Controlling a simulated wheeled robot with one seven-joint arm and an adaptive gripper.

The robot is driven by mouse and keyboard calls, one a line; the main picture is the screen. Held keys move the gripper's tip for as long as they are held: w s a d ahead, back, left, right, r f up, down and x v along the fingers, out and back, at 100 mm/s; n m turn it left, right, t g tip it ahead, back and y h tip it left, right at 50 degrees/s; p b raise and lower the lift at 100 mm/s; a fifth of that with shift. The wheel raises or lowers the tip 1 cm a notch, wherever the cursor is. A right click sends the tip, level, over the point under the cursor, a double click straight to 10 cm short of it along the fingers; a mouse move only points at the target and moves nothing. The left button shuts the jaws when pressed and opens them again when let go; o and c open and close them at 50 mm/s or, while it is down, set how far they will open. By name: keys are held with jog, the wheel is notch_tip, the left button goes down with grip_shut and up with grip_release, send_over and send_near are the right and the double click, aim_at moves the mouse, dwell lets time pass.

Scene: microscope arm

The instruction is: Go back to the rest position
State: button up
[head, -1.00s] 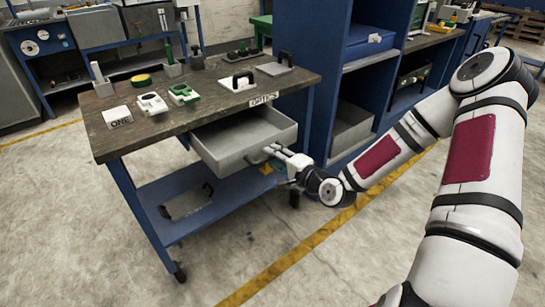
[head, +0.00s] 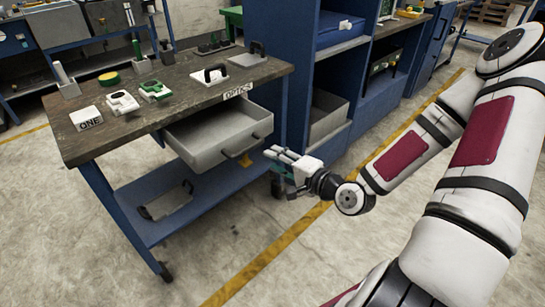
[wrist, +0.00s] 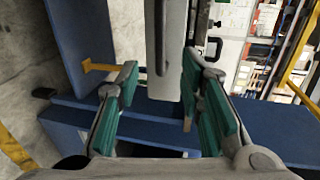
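My gripper (head: 283,165) is in front of and to the right of the pulled-out grey drawer (head: 212,146) in the head view, apart from its dark handle (head: 242,154). In the wrist view my gripper (wrist: 158,100) is open, with two green-padded fingers spread and nothing held between them. The drawer (wrist: 165,30) and its dark handle (wrist: 160,45) show beyond the fingers in the wrist view. The drawer hangs open under the table top and looks empty.
A lower shelf (head: 150,190) holds a tray. Blue shelving (head: 280,60) stands to the right. The floor at the front is clear.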

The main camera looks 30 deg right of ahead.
jog(key=s+f+n+g+h, duration=0.2)
jog(key=s+f+n+g, duration=0.15)
jog(key=n+g, duration=0.25)
jog(key=s+d+r+n+g+h, duration=0.3)
jog(key=s+r+n+g+h, duration=0.1)
jog(key=s+r, duration=0.2)
jog(key=s+a+r+n+g, duration=0.1)
jog(key=s+a+r, duration=0.2)
jog(key=s+r, duration=0.35)
jog(key=s+a+r+n+g+y, duration=0.1)
jog(key=s+a+r+n, duration=0.1)
jog(key=s+a+r, duration=0.45)
jog(key=s+a+r+n+g, duration=0.1)
jog(key=s+r, duration=0.3)
jog(key=s, duration=0.5)
notch_tip(320, 180, up, 17)
jog(key=t+p, duration=0.2)
jog(key=p, duration=1.3)
